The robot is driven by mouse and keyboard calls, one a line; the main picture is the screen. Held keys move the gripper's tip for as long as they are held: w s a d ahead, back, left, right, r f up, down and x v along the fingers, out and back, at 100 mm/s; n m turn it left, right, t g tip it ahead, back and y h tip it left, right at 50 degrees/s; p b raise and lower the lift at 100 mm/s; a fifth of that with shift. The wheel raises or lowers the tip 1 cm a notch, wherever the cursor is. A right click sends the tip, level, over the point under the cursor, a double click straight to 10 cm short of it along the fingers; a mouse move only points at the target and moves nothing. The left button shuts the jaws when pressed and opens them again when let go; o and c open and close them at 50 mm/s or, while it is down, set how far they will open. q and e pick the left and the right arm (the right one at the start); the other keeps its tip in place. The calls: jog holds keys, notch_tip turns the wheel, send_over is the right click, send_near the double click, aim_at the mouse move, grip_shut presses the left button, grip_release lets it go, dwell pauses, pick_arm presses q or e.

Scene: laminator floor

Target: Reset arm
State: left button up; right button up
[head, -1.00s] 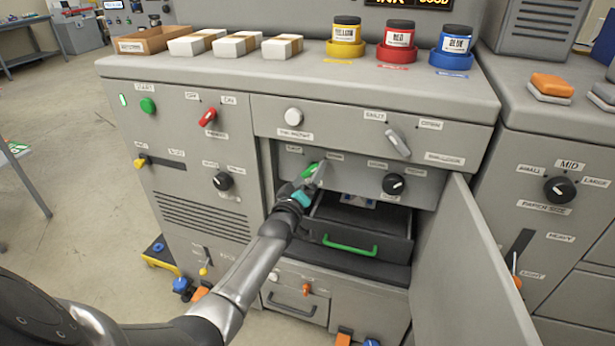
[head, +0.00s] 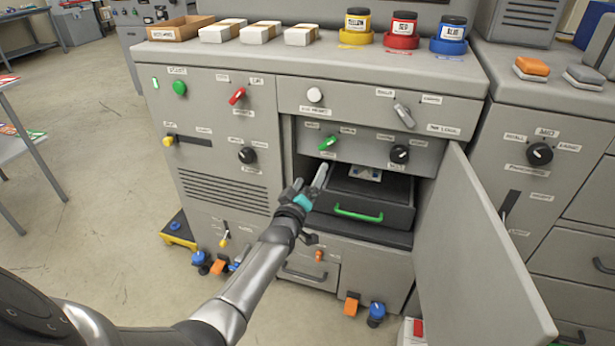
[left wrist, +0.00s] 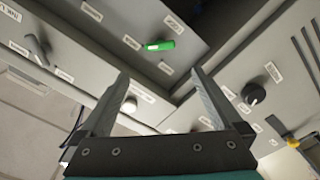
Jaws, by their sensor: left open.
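My left gripper (head: 309,180) is in front of the open compartment of the grey machine (head: 225,125), left of the pulled-out drawer. In the left wrist view its two fingers (left wrist: 160,85) stand wide apart with nothing between them. A green lever (head: 327,142) on the panel inside the compartment is above the fingertips and apart from them. It also shows in the left wrist view (left wrist: 160,45), beyond the fingers. My right gripper is not in view.
The dark drawer with its green handle (head: 358,214) stands out close to my left gripper. The cabinet door (head: 475,250) is swung open at the right. A black knob (head: 400,154) is on the inner panel. Open floor lies to the left.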

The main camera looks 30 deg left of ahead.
pick_arm(q)
jog(key=s+d+f+m+g+h+p, duration=0.2)
jog(key=s+d+f+m+g+p, duration=0.15)
jog(key=s+f, duration=0.6)
jog(key=s+d+f+m+g+h+p, duration=0.1)
jog(key=s+d+f+m+g+p, duration=0.3)
jog(key=s+f, duration=0.55)
jog(key=s+d+f+m+g+p, duration=0.2)
jog(key=s+g, duration=0.1)
jog(key=s, duration=0.8)
jog(key=s+d+f+m+g+p, duration=0.2)
jog(key=s+g+p, duration=0.1)
jog(key=s, duration=0.9)
jog(key=s+d+f+m+g+h+p, duration=0.1)
jog(key=s+d+f+m+g+p, duration=0.1)
jog(key=s, duration=1)
jog(key=shift+s+d+f+g+p, duration=0.25)
jog(key=shift+d+f+g+p, duration=0.1)
jog(key=shift+g+p, duration=0.3)
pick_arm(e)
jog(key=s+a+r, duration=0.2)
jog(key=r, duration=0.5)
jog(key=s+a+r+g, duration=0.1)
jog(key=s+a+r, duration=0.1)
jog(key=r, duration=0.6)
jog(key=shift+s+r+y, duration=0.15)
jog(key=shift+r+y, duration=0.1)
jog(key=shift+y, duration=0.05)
